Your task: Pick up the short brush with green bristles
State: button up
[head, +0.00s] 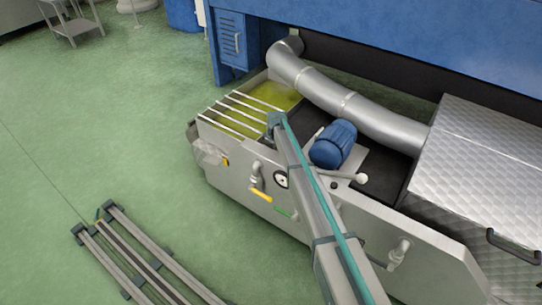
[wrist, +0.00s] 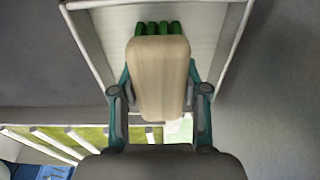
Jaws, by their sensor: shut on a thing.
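The short brush (wrist: 158,75) shows in the wrist view, with a pale wooden body and a row of green bristles at its top end in the picture. My gripper (wrist: 158,92) is shut on the wooden body, with one finger on each side. The bristles point away from my palm. In the head view I cannot make out the brush or my gripper's fingers; my arm reaches to the barred end of the metal tank.
A pale, rimmed panel or tray (wrist: 225,45) lies behind the brush. The metal tank (head: 233,180) holds yellow-green liquid under white bars (head: 240,112). A blue motor (head: 334,143) and a silver duct (head: 340,98) stand near my arm. Green floor (head: 110,140) is open at left.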

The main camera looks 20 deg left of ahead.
jog(key=shift+r+p, duration=0.3)
jog(key=shift+r, duration=4.95)
